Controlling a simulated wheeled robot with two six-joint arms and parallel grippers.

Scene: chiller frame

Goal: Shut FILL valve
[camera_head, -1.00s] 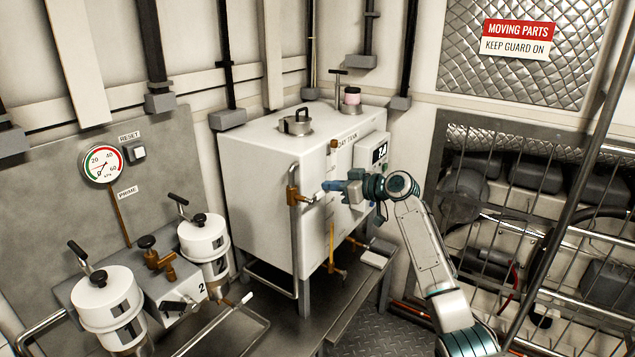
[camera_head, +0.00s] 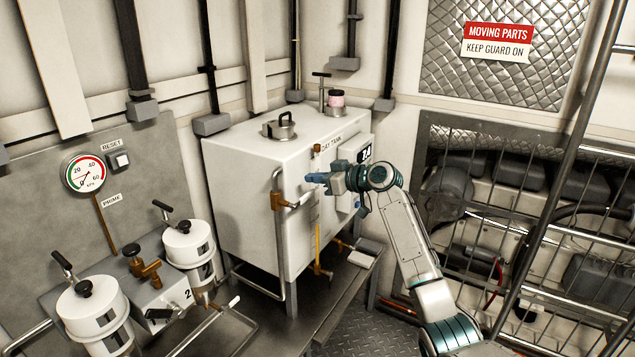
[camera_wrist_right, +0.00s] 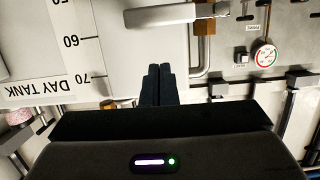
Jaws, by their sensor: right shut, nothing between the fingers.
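A brass valve (camera_head: 278,201) sits on the grey upright pipe at the front left edge of the white tank. Its white lever (camera_head: 301,200) points right, across the pipe. I read no FILL label on it. In the right wrist view the white lever (camera_wrist_right: 170,15) lies across the top, joined to the brass body (camera_wrist_right: 205,22). My right gripper (camera_head: 309,178) is shut and empty, a little above the lever in the head view and apart from it. Its closed dark fingertips show in the right wrist view (camera_wrist_right: 158,70). My left gripper is out of view.
The tank (camera_head: 235,185) has a level scale (camera_wrist_right: 85,42) and a small display (camera_head: 366,154) on its front. A yellow-handled valve (camera_head: 318,245) is lower down. White canisters (camera_head: 92,310) and a gauge (camera_head: 86,173) stand left. A barred guard (camera_head: 520,230) is at right.

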